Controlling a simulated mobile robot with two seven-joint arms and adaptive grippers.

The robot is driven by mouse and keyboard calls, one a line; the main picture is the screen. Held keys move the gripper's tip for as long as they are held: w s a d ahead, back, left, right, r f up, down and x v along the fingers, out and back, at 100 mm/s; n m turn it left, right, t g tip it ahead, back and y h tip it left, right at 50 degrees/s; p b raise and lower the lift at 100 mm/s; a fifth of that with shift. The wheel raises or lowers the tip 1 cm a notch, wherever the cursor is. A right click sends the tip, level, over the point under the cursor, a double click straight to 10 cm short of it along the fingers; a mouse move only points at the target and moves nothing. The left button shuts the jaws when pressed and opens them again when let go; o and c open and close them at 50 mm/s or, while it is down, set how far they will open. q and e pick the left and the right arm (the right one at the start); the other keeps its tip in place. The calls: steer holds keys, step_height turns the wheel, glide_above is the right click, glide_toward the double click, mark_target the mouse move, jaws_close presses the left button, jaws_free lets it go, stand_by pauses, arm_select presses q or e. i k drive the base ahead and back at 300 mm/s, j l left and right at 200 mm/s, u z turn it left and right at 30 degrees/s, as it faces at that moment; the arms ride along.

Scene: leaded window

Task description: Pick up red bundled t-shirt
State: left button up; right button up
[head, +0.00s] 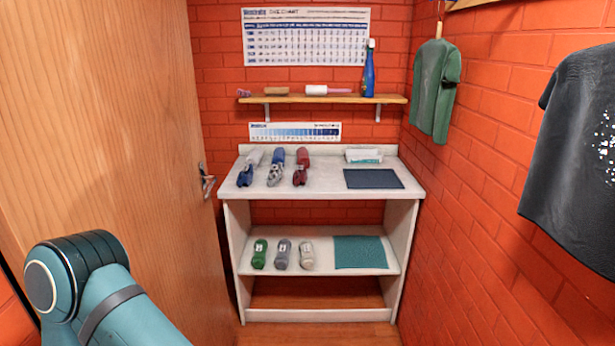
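A red rolled bundle (303,157) lies at the back of the white shelf unit's top, right of a blue bundle (278,157). A darker red bundle (299,177) lies just in front of it, touching or nearly so. I cannot tell from here which of them is a t-shirt. Neither of my grippers is in view; only a teal link of my arm shows at the lower left, well short of the unit.
The white shelf unit (410,190) holds other bundles, a dark mat (373,179) and a tissue-like box (364,156). A wooden door (110,120) stands close on the left. Hanging green (436,88) and black (575,150) shirts line the right wall.

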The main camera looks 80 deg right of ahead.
mark_target(300, 175)
steer(key=z, duration=2.4)
